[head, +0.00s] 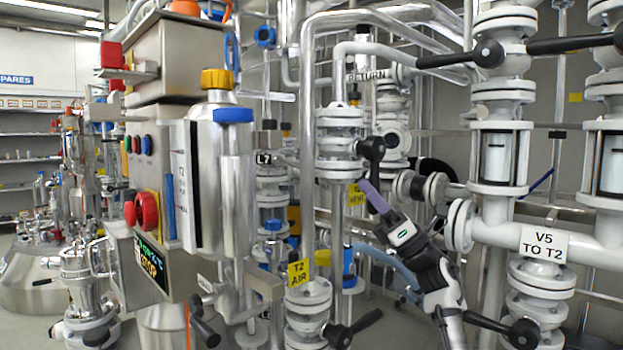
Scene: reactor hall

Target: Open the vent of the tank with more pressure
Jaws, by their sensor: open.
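My gripper (372,194), with a purple finger, reaches up and left in the middle of the view. Its tip is just below a black valve handle (371,149) on a flanged white valve (339,142). Whether it touches the handle or the pipework I cannot tell; nothing shows held in it. A yellow tag (355,199), seemingly lettered VENT, hangs beside the fingertip and is partly hidden. A yellow tag reading T2 AIR (299,273) is lower left of my gripper. No readable pressure gauge shows, so I cannot tell which tank has more pressure.
A control box with a red button (147,210) and a lit panel (151,268) stands at left. Pipes and a V5 TO T2 sign (543,244) crowd the right. A black lever (352,328) juts out low in front. Open floor shows little.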

